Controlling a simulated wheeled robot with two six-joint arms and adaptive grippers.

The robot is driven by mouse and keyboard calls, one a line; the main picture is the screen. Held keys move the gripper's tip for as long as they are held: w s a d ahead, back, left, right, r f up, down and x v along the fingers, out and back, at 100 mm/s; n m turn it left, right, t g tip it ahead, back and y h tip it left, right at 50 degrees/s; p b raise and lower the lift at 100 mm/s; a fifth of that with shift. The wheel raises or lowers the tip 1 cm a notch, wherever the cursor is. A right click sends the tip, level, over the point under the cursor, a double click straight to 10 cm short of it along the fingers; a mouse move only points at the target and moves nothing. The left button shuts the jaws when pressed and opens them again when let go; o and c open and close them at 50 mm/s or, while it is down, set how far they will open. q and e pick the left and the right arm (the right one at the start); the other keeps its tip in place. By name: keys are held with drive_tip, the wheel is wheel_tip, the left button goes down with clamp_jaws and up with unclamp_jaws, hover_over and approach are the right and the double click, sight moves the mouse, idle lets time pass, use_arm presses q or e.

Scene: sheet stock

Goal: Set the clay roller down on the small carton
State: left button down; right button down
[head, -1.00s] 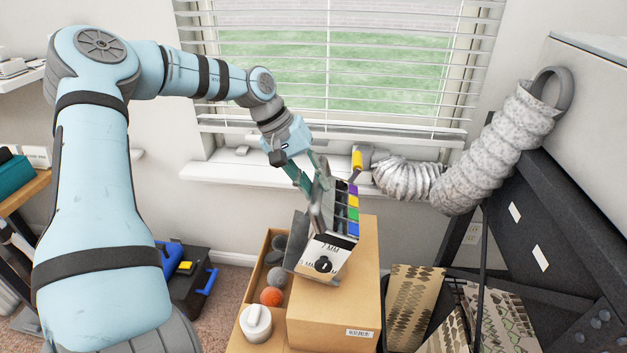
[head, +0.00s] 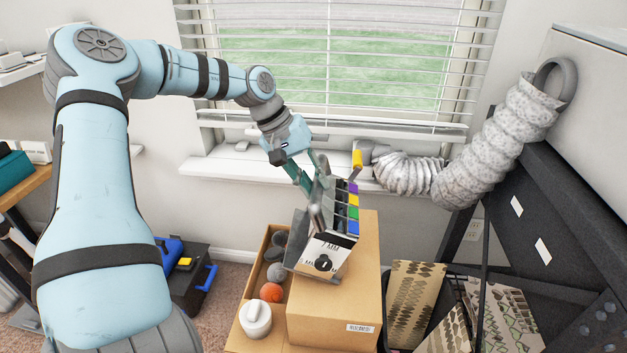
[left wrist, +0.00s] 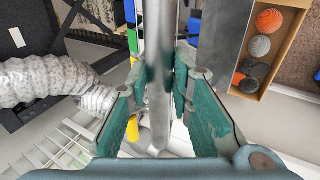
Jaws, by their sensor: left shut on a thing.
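The clay roller (head: 335,225) is a grey metal machine with a white dial panel, a row of coloured squares and a yellow-handled crank. My left gripper (head: 312,172) is shut on a grey bar at its top, which shows between the teal fingers (left wrist: 160,90) in the left wrist view. The roller hangs tilted over the top of the small carton (head: 365,265), a brown cardboard box with a barcode label. Its lower edge is close to the carton's top; I cannot tell whether they touch. The roller hides part of that top. My right gripper is not in view.
The windowsill (head: 230,172) and a silver flexible duct (head: 410,172) are behind. Patterned boards (head: 415,290) stand at the right.

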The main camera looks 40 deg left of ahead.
use_arm(q)
drive_tip(key=shift+t+h, duration=0.3)
drive_tip(key=shift+a+r, duration=0.1)
drive_tip(key=shift+r, duration=0.2)
idle(0.5)
drive_tip(key=shift+f+t+h+b, duration=0.5)
drive_tip(key=shift+f+h+b, duration=0.1)
drive_tip(key=shift+b, duration=0.3)
drive_tip(key=shift+s+f+t+h+b, duration=0.2)
drive_tip(key=shift+f+t+h+b, duration=0.1)
drive_tip(key=shift+t+h+b, duration=0.15)
drive_tip(key=shift+a, duration=0.1)
drive_tip(key=shift+r, duration=0.25)
